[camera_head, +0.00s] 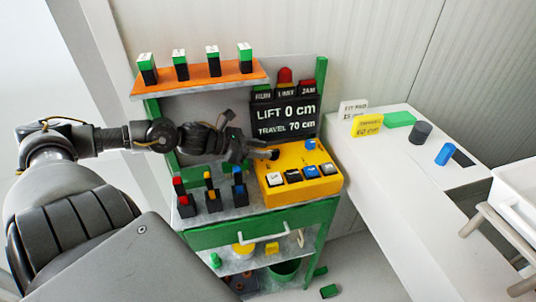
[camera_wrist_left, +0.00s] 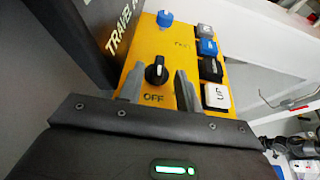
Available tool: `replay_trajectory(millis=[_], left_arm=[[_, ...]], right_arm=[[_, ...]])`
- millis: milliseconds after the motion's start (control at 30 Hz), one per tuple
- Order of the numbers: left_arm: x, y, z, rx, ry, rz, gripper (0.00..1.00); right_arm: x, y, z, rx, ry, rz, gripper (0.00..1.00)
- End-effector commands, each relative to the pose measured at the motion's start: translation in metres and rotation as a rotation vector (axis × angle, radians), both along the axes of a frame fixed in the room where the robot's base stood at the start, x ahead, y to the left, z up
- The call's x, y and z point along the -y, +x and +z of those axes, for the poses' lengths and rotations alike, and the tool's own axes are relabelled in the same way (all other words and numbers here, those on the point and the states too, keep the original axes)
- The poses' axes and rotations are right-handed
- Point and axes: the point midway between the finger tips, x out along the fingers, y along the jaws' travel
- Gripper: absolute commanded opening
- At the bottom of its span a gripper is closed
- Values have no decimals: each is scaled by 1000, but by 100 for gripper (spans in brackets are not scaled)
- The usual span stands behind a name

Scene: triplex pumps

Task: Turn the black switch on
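The black switch is a round knob (camera_wrist_left: 156,74) on the yellow control box (camera_wrist_left: 152,45), with a small white mark on its face and the word OFF printed beside it. In the head view the knob (camera_head: 274,154) sits at the box's left edge, partly hidden by my gripper. My left gripper (camera_head: 262,153) is at the knob. In the left wrist view its two grey fingers (camera_wrist_left: 158,88) are apart, one on each side of the knob, with visible gaps. No ON label is readable. My right gripper is not in view.
The box also carries a blue knob (camera_head: 310,144) and several push buttons (camera_head: 293,175). A dark display (camera_head: 285,115) reading LIFT 0 cm, TRAVEL 70 cm stands close behind. Small coloured switches (camera_head: 211,192) stand left of the box. An orange shelf (camera_head: 205,78) is above.

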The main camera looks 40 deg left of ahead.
Motion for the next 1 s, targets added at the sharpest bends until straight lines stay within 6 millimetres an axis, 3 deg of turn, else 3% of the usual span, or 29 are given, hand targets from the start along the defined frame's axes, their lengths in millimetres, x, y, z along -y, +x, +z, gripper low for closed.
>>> replay_trajectory(millis=[333, 800, 1000], left_arm=[[10, 17, -8, 2, -2, 5, 35], [14, 21, -11, -1, 0, 1, 35], [14, 21, -11, -1, 0, 1, 11]], right_arm=[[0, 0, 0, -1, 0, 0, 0], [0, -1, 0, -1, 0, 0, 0], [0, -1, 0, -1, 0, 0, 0]])
